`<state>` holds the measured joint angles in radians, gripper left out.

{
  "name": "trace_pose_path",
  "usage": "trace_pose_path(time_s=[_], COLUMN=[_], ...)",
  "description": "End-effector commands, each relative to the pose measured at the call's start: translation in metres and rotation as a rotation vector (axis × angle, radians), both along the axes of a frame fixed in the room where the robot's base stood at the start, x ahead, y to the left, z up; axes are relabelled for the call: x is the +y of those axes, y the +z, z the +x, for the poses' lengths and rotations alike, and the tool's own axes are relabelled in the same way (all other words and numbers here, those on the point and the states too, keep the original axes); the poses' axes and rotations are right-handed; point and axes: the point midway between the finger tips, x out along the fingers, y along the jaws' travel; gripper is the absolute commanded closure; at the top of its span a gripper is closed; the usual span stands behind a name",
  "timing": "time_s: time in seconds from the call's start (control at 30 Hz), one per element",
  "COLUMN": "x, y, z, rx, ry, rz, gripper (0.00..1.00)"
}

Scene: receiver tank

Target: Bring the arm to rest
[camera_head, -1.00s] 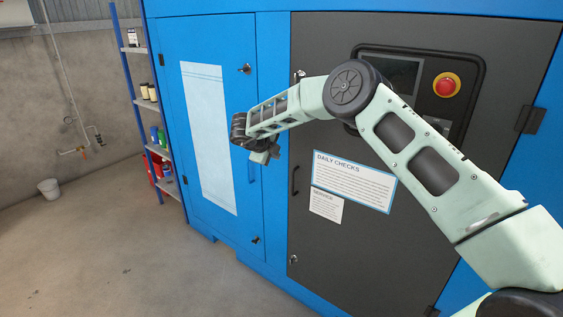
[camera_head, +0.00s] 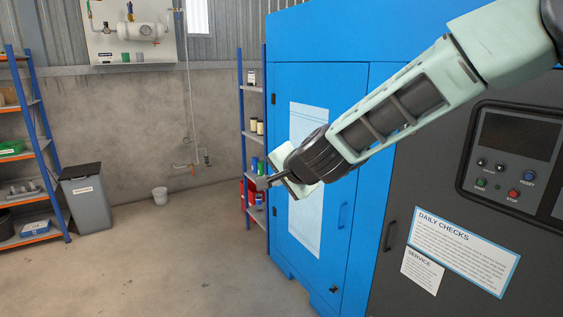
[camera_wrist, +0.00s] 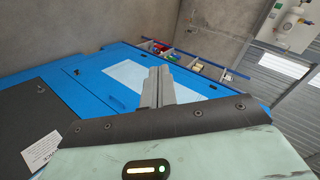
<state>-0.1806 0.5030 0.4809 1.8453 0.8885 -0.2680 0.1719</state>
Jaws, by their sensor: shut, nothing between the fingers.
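My arm reaches in from the upper right in the head view, bent down and to the left. My gripper (camera_head: 268,181) is at its end, in front of the blue cabinet (camera_head: 318,85) and left of its pale sheet (camera_head: 308,122). In the wrist view my gripper (camera_wrist: 158,72) shows its two grey fingers side by side, shut with nothing between them. The fingers appear clear of the cabinet, though the exact gap cannot be told.
The cabinet's dark panel (camera_head: 395,290) carries buttons and a daily checks notice (camera_head: 462,245). A blue-post shelf (camera_head: 243,120) stands beside the cabinet. The floor between is clear.

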Motion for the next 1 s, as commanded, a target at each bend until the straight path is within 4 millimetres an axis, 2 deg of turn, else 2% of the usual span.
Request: trace_pose_path(time_s=[0.03,0.1,0.17,0.23,0.3,0.4,0.5,0.6,0.7,0.8,1.0], x=[0.01,0.016,0.014,0.004,-0.014,-0.049,-0.088,-0.12,-0.141,-0.151,-0.152], y=[0.001,-0.004,-0.012,-0.022,-0.033,-0.048,-0.06,-0.067,-0.071,-0.072,-0.073], z=[-0.036,-0.087,-0.13,-0.18,-0.226,-0.286,-0.332,-0.363,-0.381,-0.389,-0.39], rx=[0.006,0.028,0.052,0.086,0.126,0.192,0.258,0.315,0.353,0.371,0.374], ry=[0.126,0.304,0.443,0.598,0.741,0.917,1.054,1.147,1.203,1.226,1.23], rz=[-0.066,-0.165,-0.252,-0.359,-0.466,-0.617,-0.748,-0.846,-0.908,-0.936,-0.939], gripper=[1.0,1.0,1.0,1.0,1.0,1.0,1.0,1.0,1.0,1.0,1.0])
